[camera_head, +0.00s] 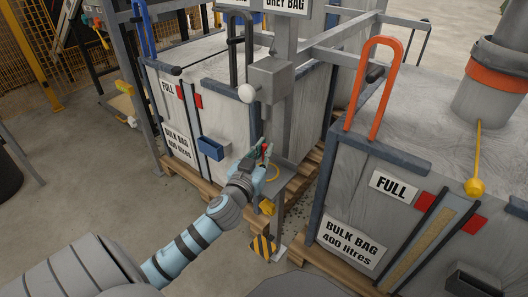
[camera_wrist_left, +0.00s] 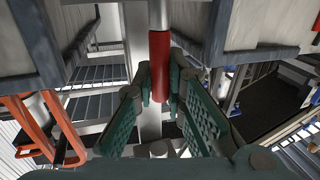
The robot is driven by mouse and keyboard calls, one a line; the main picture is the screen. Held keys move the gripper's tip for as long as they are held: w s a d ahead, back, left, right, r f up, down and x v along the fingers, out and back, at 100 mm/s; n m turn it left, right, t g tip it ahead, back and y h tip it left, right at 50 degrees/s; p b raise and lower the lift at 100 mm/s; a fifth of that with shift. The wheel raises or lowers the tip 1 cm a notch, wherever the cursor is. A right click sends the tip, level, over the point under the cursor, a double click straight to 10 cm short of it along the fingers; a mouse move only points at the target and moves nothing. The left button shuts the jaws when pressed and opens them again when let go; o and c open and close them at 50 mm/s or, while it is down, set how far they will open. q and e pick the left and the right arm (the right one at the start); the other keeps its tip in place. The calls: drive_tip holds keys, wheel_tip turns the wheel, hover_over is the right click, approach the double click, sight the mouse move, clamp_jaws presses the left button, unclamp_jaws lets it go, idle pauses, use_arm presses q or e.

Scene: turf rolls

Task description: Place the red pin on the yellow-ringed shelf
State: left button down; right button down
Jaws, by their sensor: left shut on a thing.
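The red pin (camera_head: 265,147) is between the fingertips of my left gripper (camera_head: 262,155), beside the grey post. In the left wrist view the red pin (camera_wrist_left: 159,60) stands lengthwise between the green fingers of my left gripper (camera_wrist_left: 159,88), which are shut on it. The shelf (camera_head: 297,178) is a small grey ledge on the post with a yellow ring (camera_head: 273,173) showing at its left part. The gripper is just above and left of the ring, and it partly hides the shelf. I cannot tell whether the pin touches the shelf. My right gripper is not in view.
Bulk bag crates stand behind (camera_head: 215,110) and at right (camera_head: 375,180). An orange hoop (camera_head: 374,85) rises from the right crate. Open floor lies at left.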

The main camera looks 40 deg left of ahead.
use_arm(q)
drive_tip(key=shift+f, duration=0.1)
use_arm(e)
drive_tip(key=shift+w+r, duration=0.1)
use_arm(q)
drive_tip(key=c, duration=1.6)
unclamp_jaws()
drive_tip(key=shift+c, duration=0.2)
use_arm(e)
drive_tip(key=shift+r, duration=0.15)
